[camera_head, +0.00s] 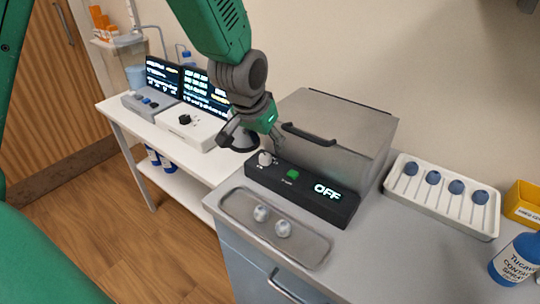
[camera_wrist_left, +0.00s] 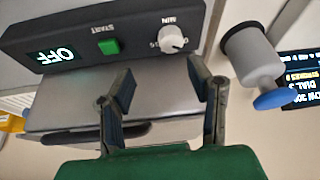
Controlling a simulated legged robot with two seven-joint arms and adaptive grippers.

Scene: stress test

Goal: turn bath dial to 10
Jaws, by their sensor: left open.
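The bath (camera_head: 340,135) is a grey metal box with a closed lid and a black front panel (camera_head: 315,195). The panel carries a white dial (camera_head: 265,158), a green START button (camera_head: 293,174) and a lit display reading OFF (camera_head: 328,191). In the left wrist view the dial (camera_wrist_left: 173,38) has a MIN label and small scale marks, too small to read its setting. My left gripper (camera_head: 254,137) is close to the dial, open and empty; in its wrist view the fingers (camera_wrist_left: 162,88) stand apart, with the dial beyond the tips. My right gripper is not in view.
A shallow tray (camera_head: 232,205) with two pale balls lies before the panel. A white rack (camera_head: 440,205) of blue-topped sticks, a yellow box (camera_head: 523,204) and a blue bottle (camera_head: 515,260) stand right. A grey cup-shaped object (camera_wrist_left: 250,52) is beside the dial in the wrist view.

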